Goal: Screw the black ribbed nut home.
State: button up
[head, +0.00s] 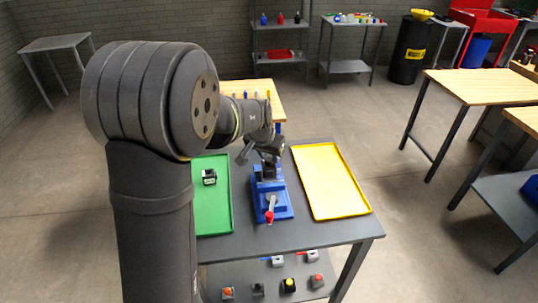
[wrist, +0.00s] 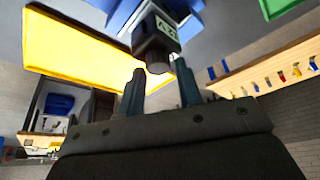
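A blue vise-like fixture (head: 271,200) with a red-tipped handle stands on the grey table. A dark upright part (head: 269,170) sits in it, partly hidden under my gripper. In the wrist view this part is a black block with a pale marked label (wrist: 166,27). Its dark rounded end (wrist: 158,67), which looks like the black nut, faces my gripper; ribs are too small to tell. My gripper (wrist: 160,66) is open, its two fingers apart on either side of that end, with gaps showing. It also shows above the fixture in the head view (head: 262,152).
A green tray (head: 219,215) on the left holds a small black and white part (head: 209,177). A yellow tray (head: 330,180) on the right is empty. Several small coloured switch-like parts lie on the lower shelf. A wooden-topped bench (head: 246,87) stands behind.

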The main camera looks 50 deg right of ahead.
jog(key=shift+n+t+y, duration=0.4)
jog(key=shift+n+t, duration=0.5)
jog(key=shift+n, duration=1.6)
grip_shut()
jog(key=shift+m+g+h, duration=0.4)
jog(key=shift+m+g, duration=0.5)
jog(key=shift+m, duration=1.6)
